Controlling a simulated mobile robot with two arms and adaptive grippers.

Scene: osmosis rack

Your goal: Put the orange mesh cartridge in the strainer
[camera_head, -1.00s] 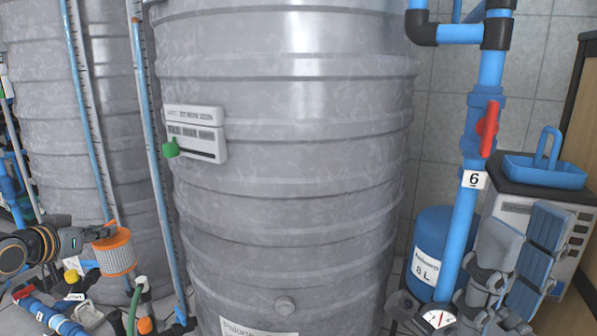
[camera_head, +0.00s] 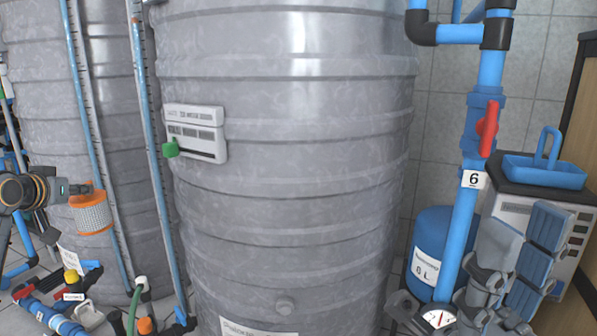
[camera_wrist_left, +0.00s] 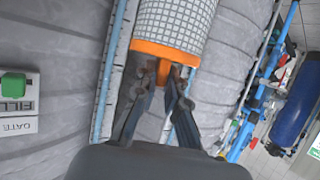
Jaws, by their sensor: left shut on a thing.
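The orange mesh cartridge (camera_head: 92,215) has a pale mesh body and an orange end cap. It hangs at the left in the head view, in front of a grey ribbed tank. My left gripper (camera_head: 84,188) is shut on the tab at its orange cap. In the left wrist view my left gripper (camera_wrist_left: 173,78) has its two fingers closed on the orange tab, and the mesh body (camera_wrist_left: 177,24) extends beyond, cut off by the top edge. I cannot pick out the strainer for certain.
Blue pipes (camera_head: 50,316) with a yellow-capped fitting (camera_head: 72,277) lie below the cartridge. A large grey tank (camera_head: 290,190) fills the middle. A thin blue pipe (camera_head: 158,170) stands between the tanks. A blue pipe with a red valve handle (camera_head: 487,130) stands at the right.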

